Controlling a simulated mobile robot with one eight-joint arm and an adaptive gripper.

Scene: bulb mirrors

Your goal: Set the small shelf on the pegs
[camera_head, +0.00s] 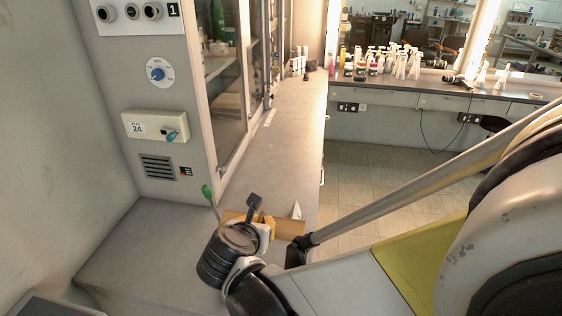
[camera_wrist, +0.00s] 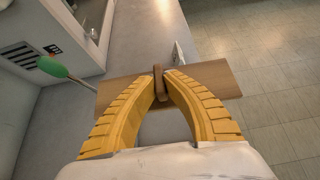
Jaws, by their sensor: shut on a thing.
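The small shelf is a flat light-brown wooden board (camera_wrist: 222,80) with a darker brown upright piece (camera_wrist: 158,76) at its middle. My gripper (camera_wrist: 162,86) has its two yellow fingers closed around this upright piece in the wrist view. The board lies crosswise beyond the fingertips, its middle partly hidden by them. In the head view, the board (camera_head: 290,229) shows on the right of my wrist, over the near end of the grey counter. I cannot tell whether it touches the counter. I cannot make out the pegs in either view.
A green-handled tool (camera_wrist: 52,67) is close by the board's left end. A small white pointed thing (camera_head: 297,211) is just behind the board. A glass-doored cabinet (camera_head: 228,90) borders the counter (camera_head: 277,150) on the left. Many bottles (camera_head: 385,62) stand on the far bench.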

